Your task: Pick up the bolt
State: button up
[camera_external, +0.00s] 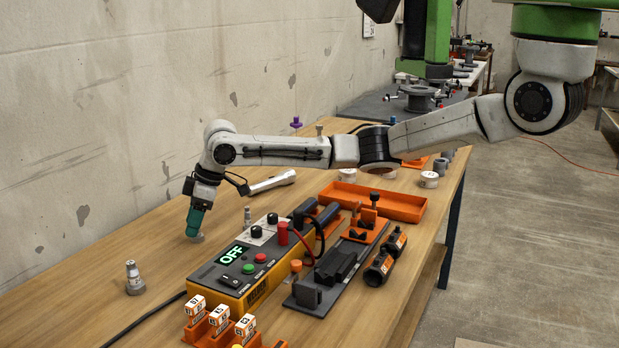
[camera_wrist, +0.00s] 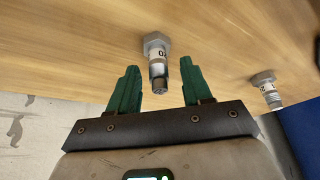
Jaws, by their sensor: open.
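The fingers are apart, one on each side, with a visible gap to the bolt. In the external view my gripper (camera_external: 194,232) points down at the table, and the fingers hide most of this bolt; its grey base (camera_external: 198,239) shows beneath them. A second similar bolt (camera_wrist: 266,89) stands to the right in the wrist view.
In the external view another bolt (camera_external: 133,279) stands front left, and one (camera_external: 247,216) stands behind the control box (camera_external: 238,284) reading OFF. The left table is mostly clear.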

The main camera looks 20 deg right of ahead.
jog(key=shift+a+f, duration=0.2)
jog(key=shift+f, duration=0.35)
jog(key=shift+c, duration=0.5)
grip_shut()
